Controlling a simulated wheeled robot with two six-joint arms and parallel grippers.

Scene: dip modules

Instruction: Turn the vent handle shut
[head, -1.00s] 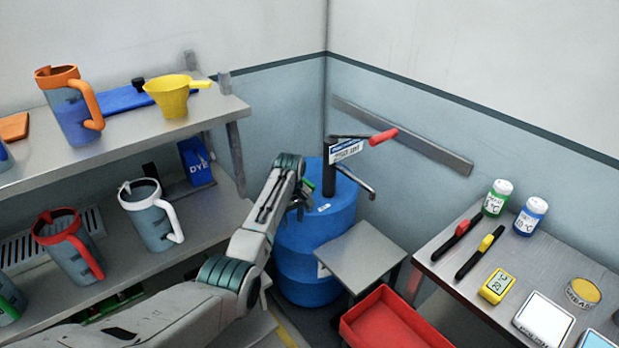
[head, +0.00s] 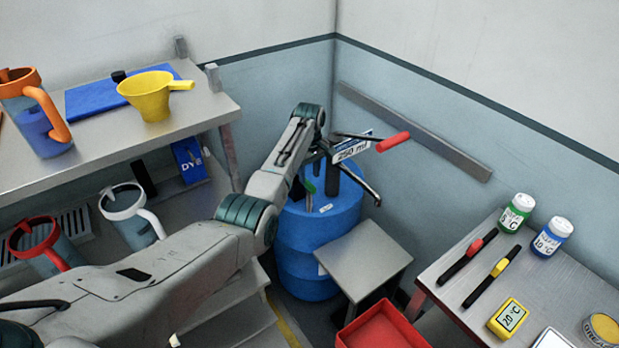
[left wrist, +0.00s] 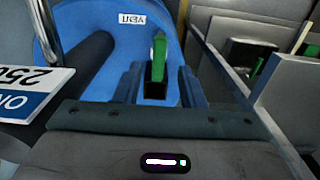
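The vent handle is a small green lever (left wrist: 158,58) on a black base, on top of the blue drum (left wrist: 95,22). A white VENT label (left wrist: 132,19) is beside it. In the head view the green handle (head: 310,187) shows just below my left gripper (head: 308,168). In the left wrist view the two fingers of my left gripper (left wrist: 160,88) are apart, one on each side of the handle. There seems to be a gap on both sides; contact cannot be told. My right gripper is in neither view.
A pump with a red-tipped lever (head: 392,142) and a 250 ml sign (head: 352,148) rises from the drum close to my gripper. A grey stand (head: 362,258) and red bin (head: 385,328) are in front. Shelves with jugs are left, a table (head: 455,275) right.

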